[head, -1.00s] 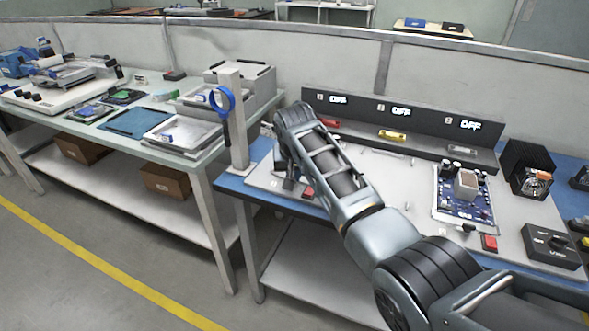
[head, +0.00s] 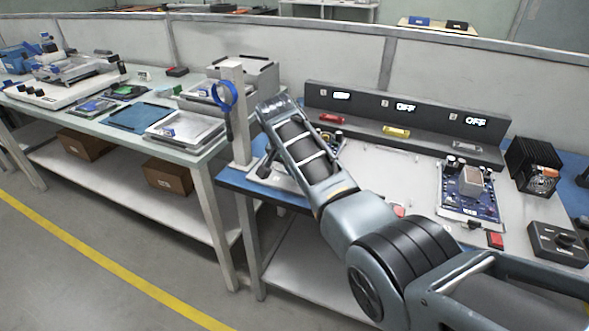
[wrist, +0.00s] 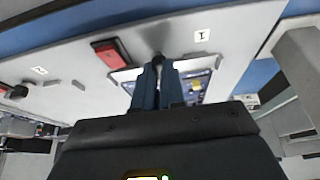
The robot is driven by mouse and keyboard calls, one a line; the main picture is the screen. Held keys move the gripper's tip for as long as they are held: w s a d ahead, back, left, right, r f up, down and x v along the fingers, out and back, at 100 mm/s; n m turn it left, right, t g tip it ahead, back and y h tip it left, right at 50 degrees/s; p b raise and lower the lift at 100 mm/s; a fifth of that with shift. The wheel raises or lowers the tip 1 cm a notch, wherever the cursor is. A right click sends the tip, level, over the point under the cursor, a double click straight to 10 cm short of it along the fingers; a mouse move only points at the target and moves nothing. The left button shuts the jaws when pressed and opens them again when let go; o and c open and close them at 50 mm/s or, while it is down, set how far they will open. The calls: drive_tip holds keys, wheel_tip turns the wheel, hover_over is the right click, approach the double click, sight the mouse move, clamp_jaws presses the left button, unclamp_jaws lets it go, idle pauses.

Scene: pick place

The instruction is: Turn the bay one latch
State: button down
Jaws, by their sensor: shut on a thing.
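The bay one latch (wrist: 158,58) is a small dark knob on the light panel, beside a white label marked with a single stroke. My gripper (wrist: 158,71) is shut on it in the wrist view, its two blue-grey fingers close together around the knob. The fingers hide most of the latch, so its angle is unclear. A bay one board (wrist: 196,84) shows partly behind the fingers. In the head view my arm reaches to the left end of the bench and hides the latch.
A red switch (wrist: 110,52) sits left of the latch in the wrist view. In the head view, a blue circuit board (head: 468,205), a black control box (head: 557,243) and a dark caged unit (head: 533,165) stand to the right. A post (head: 236,110) with a blue ring rises just left.

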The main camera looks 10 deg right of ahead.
drive_tip(key=c, duration=1.2)
unclamp_jaws()
drive_tip(key=shift+r, duration=0.15)
drive_tip(key=v, duration=0.7)
drive_tip(key=shift+s+r, duration=0.15)
drive_tip(key=shift+r, duration=0.1)
